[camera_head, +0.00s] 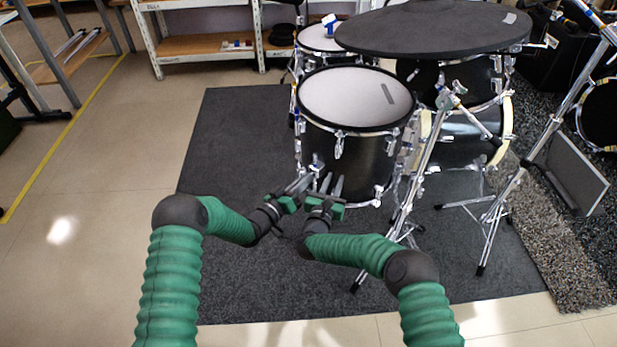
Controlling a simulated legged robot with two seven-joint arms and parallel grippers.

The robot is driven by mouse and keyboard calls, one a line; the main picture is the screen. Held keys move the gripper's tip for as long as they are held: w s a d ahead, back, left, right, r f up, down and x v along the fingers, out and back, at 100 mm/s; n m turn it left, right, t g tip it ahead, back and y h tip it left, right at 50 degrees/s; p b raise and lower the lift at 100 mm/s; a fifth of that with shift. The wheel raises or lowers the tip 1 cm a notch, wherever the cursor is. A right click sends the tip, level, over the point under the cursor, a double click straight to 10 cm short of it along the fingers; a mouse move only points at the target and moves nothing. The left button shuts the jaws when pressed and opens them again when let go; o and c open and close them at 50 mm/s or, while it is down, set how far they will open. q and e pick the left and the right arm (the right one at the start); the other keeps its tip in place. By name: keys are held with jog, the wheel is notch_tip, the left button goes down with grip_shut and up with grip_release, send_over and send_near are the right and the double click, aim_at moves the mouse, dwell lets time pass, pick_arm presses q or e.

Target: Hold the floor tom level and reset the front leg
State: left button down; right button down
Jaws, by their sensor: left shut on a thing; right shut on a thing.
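My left gripper (303,182) is at the drum's lower front left edge, shut on the drum's lower edge as far as I can see. My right gripper (331,184) is just right of it, pointing up at the drum's front, shut on what looks like the front leg. A chrome leg bracket (316,164) shows just above both grippers. The leg itself is mostly hidden by the fingers.
A large black cymbal pad (435,27) overhangs the drum at the upper right. A chrome tripod stand (424,170) stands close to the drum's right side. Another drum (320,38) is behind. The dark mat (235,130) is clear at left; shelves (205,45) stand at the back.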

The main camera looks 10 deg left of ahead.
pick_arm(q)
jog(key=m, duration=0.5)
jog(key=shift+f, duration=0.1)
pick_arm(e)
jog(key=shift+w+d+r, duration=0.1)
jog(key=shift+r, duration=0.15)
pick_arm(q)
jog(key=c, duration=1.5)
grip_release()
jog(key=shift+m, duration=0.3)
pick_arm(e)
jog(key=c, duration=1.4)
grip_release()
jog(key=shift+c, duration=0.2)
jog(key=shift+o, duration=1.4)
pick_arm(q)
jog(key=v, duration=1.2)
jog(key=shift+a, duration=0.1)
pick_arm(e)
jog(key=shift+o, duration=0.2)
jog(key=shift+f, duration=0.15)
